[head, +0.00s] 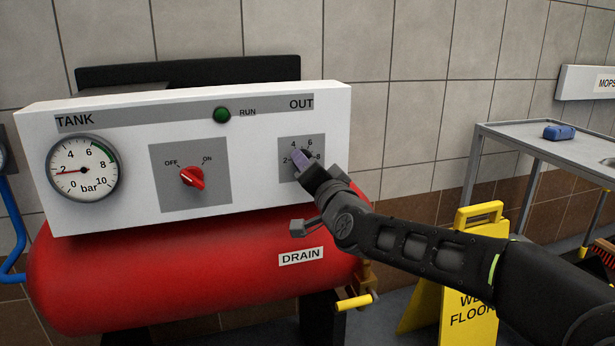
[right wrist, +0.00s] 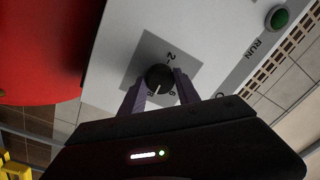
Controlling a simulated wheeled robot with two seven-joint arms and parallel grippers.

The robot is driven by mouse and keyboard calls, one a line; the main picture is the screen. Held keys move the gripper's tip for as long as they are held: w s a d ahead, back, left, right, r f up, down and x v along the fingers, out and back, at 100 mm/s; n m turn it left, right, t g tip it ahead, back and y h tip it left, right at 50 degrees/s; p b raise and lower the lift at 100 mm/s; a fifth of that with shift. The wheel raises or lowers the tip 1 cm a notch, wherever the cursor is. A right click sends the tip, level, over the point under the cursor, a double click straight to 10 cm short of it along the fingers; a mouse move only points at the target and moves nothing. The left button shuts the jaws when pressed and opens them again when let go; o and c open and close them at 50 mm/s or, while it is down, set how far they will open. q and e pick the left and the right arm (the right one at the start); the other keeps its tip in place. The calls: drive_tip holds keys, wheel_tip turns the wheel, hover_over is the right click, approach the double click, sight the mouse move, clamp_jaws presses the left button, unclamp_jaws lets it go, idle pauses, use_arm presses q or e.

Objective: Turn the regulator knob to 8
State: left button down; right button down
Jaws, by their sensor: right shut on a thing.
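The black regulator knob (right wrist: 160,77) is on a grey square plate with numerals, under the OUT label. In the right wrist view its white pointer line points down, toward the lower numerals near 8; its exact setting is unclear. My right gripper (right wrist: 160,88) is shut on the knob, with one finger on each side. My left gripper is in neither view.
The white panel (head: 130,215) also carries a gauge (head: 83,168) reading about 2 bar, a red OFF/ON switch (head: 192,177) and a green RUN light (head: 222,115). The red tank (head: 190,275) is below. A yellow wet-floor sign (head: 470,300) and grey table (head: 520,137) are at right.

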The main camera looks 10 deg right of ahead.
drive_tip(key=shift+m, duration=0.4)
drive_tip(key=c, duration=0.9)
unclamp_jaws()
drive_tip(key=s, duration=0.7)
drive_tip(key=shift+s+d+f, duration=0.2)
drive_tip(key=shift+s+d, duration=0.15)
drive_tip(key=shift+s, duration=0.05)
